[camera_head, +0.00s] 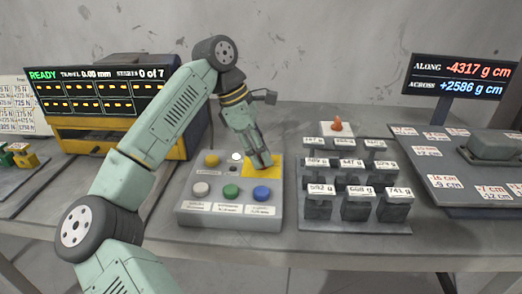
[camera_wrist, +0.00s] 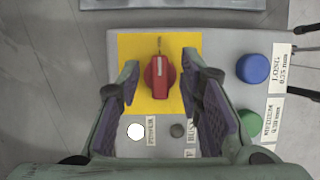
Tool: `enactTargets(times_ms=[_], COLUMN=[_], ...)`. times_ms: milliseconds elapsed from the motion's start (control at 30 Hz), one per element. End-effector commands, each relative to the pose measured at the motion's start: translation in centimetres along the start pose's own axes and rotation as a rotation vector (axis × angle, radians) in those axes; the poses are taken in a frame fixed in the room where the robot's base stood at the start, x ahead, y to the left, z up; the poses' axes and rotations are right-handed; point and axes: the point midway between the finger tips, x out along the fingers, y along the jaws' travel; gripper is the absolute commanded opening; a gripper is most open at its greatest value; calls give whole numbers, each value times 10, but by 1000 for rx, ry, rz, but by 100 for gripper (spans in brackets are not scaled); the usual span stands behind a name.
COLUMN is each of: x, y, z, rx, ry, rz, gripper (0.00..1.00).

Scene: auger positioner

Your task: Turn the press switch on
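The press switch is a red rotary knob (camera_wrist: 160,82) on a yellow plate (camera_wrist: 128,48), seen from above in the wrist view. Its grip bar runs up and down the picture, in line with a small mark on the plate. My gripper (camera_wrist: 160,70) is open, with one finger on each side of the knob and a gap showing on both sides. In the head view my gripper (camera_head: 262,163) points down at the yellow plate (camera_head: 250,172) on the grey control box (camera_head: 228,222) and hides the knob.
The box also carries a blue button (camera_head: 262,194), a green button (camera_head: 231,192), a pale button (camera_head: 201,189) and a yellow button (camera_head: 212,160). A lit white lamp (camera_wrist: 136,132) is near the knob. A weight rack (camera_head: 354,226) stands right; a display (camera_head: 98,92) reading READY stands behind left.

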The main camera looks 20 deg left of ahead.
Motion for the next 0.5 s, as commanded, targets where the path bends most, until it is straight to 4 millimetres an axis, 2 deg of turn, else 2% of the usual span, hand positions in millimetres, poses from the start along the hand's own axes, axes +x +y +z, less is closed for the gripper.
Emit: enactTargets(times_ms=[167, 267, 500], x=[-5, -18, -70], y=[0, 0, 1], z=[0, 0, 0], rx=[-1, -2, -3], ry=[0, 1, 1], rz=[0, 1, 3], gripper=[33, 33, 33])
